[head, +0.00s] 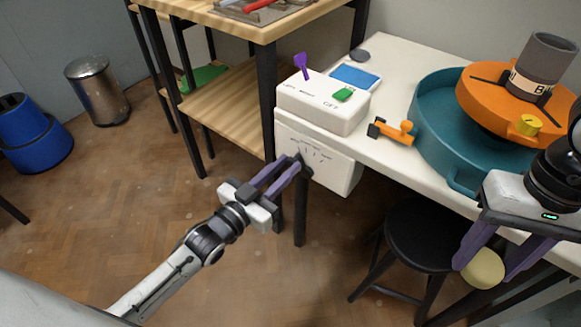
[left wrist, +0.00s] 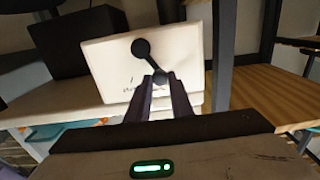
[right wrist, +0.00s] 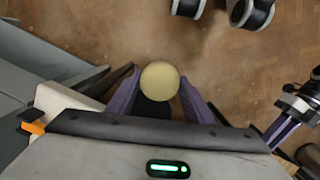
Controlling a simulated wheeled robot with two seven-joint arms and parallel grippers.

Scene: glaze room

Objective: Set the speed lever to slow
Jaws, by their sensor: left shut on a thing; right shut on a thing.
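A white panel (head: 328,165) with a printed scale hangs at the front edge of the white table; its labels are too small to read. A dark lever with a round hub (left wrist: 141,47) sits on this panel. My left gripper (head: 298,165) is shut on the lever's end, and its fingers (left wrist: 158,80) hide part of it. In the head view the fingers cover most of the lever. My right gripper (head: 487,262) is shut on a pale yellow round thing (right wrist: 160,81), held away from the panel beside the table front.
A white box (head: 322,103) with a purple lever (head: 302,66) and green button (head: 343,94) stands above the panel. A teal basin (head: 437,120) with an orange wheel (head: 492,103) fills the table's right. A black stool (head: 420,240) stands below. A wooden shelf unit (head: 225,108) is close left.

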